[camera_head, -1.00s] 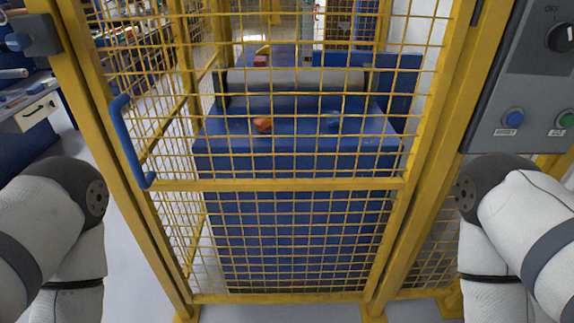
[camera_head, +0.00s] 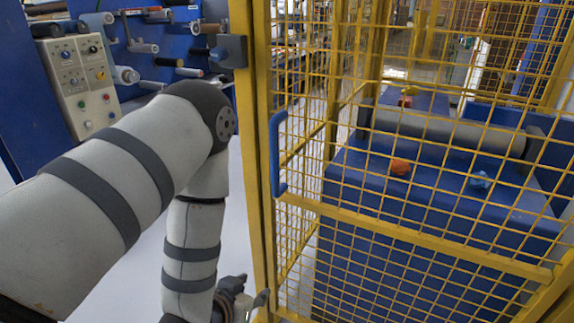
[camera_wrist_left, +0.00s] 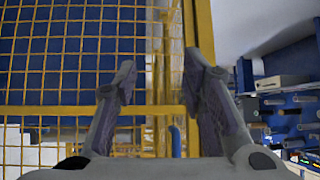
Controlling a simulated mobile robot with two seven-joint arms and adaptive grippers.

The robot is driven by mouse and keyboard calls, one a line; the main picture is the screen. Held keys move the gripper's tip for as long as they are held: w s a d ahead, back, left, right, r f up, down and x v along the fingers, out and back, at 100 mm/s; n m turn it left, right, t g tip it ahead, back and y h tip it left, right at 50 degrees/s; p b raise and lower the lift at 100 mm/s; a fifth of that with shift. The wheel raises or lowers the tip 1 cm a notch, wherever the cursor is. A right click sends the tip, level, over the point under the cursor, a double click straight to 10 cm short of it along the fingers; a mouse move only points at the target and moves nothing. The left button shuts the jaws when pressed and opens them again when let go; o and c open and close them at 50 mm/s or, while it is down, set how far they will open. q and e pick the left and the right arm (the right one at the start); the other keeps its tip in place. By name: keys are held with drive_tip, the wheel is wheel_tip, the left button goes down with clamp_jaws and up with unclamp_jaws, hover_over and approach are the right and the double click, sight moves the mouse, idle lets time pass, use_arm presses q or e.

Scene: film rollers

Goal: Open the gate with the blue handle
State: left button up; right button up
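The yellow mesh gate (camera_head: 395,236) stands in front of me and looks closed. Its blue handle (camera_head: 277,152) is an upright bar on the gate's left frame. My left gripper (camera_head: 250,297) is low at the left of the gate post, below the handle and apart from it. In the left wrist view my left gripper (camera_wrist_left: 160,66) is open and empty, its two fingers spread towards the yellow frame. The blue handle (camera_wrist_left: 176,142) shows low between the fingers there, partly hidden by the gripper body. My right gripper is not in view.
A blue-grey latch box (camera_head: 229,50) sits on the post left of the handle. A control panel (camera_head: 83,82) and blue roller rack (camera_head: 175,62) stand at the back left. Behind the mesh is a blue machine (camera_head: 350,190) with a grey roller (camera_head: 440,130).

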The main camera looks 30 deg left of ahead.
sight(273, 163)
use_arm(q)
drive_tip(key=w+a+r+n+t+y, duration=0.15)
drive_tip(key=w+r+t, duration=0.3)
drive_tip(key=r, duration=0.45)
drive_tip(key=w+a+r+m+t+y, duration=0.1)
drive_tip(key=w+a+r+t, duration=0.15)
drive_tip(key=w+r, duration=0.5)
drive_tip(key=shift+n+t, duration=0.25)
drive_tip(key=shift+t, duration=0.05)
drive_tip(key=x, duration=0.5)
drive_tip(key=r+b+x, duration=0.1)
drive_tip(key=x, duration=0.2)
drive_tip(key=shift+w+a+r, duration=0.1)
drive_tip(key=shift+w, duration=0.25)
drive_tip(key=shift+w+a+r, duration=0.1)
drive_tip(key=shift+w, duration=0.35)
clamp_jaws()
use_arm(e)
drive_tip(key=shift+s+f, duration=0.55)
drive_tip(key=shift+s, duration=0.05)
